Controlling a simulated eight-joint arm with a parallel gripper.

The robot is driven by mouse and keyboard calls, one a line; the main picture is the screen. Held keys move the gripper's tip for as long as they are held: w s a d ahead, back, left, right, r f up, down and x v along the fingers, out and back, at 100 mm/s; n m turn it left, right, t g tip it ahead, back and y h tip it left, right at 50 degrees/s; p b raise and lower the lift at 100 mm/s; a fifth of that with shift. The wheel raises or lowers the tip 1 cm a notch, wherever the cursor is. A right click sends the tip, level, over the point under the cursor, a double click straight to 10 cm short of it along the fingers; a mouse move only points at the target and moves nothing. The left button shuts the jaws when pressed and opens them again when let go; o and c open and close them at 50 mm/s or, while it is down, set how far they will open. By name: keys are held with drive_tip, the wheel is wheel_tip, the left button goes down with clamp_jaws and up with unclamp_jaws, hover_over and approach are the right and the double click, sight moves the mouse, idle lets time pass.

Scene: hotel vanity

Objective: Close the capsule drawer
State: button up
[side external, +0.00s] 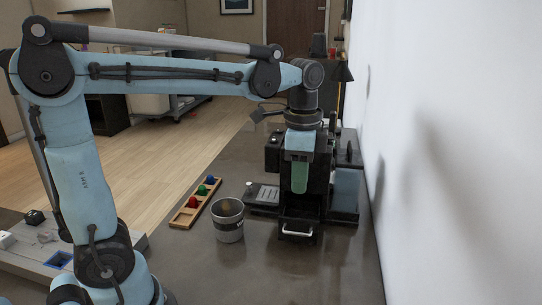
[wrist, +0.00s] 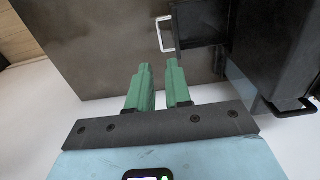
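The capsule drawer (side external: 298,222) is a dark box low on the front of the black coffee machine (side external: 318,160), with a pale handle (side external: 297,233). It appears pulled out. In the wrist view the drawer (wrist: 200,28) juts from the machine at the top right, its white handle (wrist: 162,34) on its left end. My gripper (side external: 299,190), with green fingers, points down in front of the machine, above the drawer. In the wrist view my gripper (wrist: 158,67) has a narrow gap between its fingers with nothing in it, apart from the handle.
A metal cup (side external: 228,222) stands on the counter left of the drawer. A white wall (side external: 440,150) runs along the right. The counter in front of the drawer (side external: 300,275) is clear.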

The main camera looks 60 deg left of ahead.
sight(298, 224)
drive_tip(key=shift+f, duration=6)
drive_tip(key=shift+c, duration=0.3)
clamp_jaws()
